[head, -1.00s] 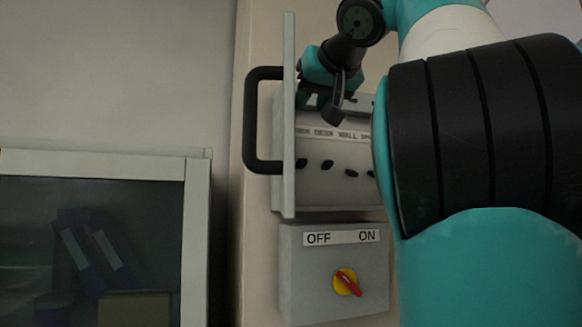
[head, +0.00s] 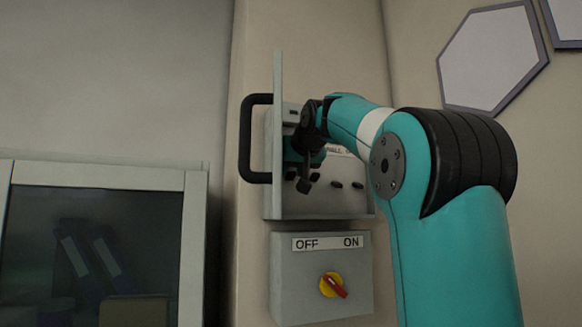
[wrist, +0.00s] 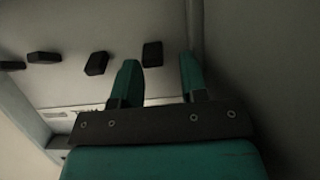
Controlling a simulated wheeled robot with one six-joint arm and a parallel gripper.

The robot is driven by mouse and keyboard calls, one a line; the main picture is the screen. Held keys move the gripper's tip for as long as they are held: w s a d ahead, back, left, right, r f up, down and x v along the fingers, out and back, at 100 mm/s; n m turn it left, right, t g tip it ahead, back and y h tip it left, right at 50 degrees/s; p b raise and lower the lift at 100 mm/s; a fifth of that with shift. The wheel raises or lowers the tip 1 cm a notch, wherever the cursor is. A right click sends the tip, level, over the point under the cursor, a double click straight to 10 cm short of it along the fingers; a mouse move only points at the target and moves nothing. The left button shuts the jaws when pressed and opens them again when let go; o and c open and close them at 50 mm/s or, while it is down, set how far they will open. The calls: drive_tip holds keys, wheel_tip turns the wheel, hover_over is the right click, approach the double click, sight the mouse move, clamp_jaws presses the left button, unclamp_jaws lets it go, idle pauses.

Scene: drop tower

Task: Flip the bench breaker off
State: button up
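The grey breaker panel (head: 345,207) is open on the wall, with a row of black toggles. The label strip is partly hidden by my arm; an earlier head frame shows what reads as BENCH above the second toggle from the left. That matches the second toggle from the right (wrist: 96,63) in the wrist view, left of both fingers. My gripper (wrist: 157,62) is open and empty. Its fingers straddle the rightmost toggle (wrist: 152,53) in the picture; contact cannot be told. In the head view, my gripper (head: 304,182) covers the panel's left part.
The panel door (head: 278,130) stands edge-on at the left, close beside my gripper, with a black handle (head: 246,140). Below is a grey OFF/ON box (head: 300,285) with a red-yellow rotary switch (head: 332,285). A glass-fronted cabinet (head: 110,178) stands at lower left.

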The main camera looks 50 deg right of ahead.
drive_tip(key=shift+w+d+f, duration=0.3)
drive_tip(key=shift+w+d, duration=0.4)
drive_tip(key=shift+d, duration=0.05)
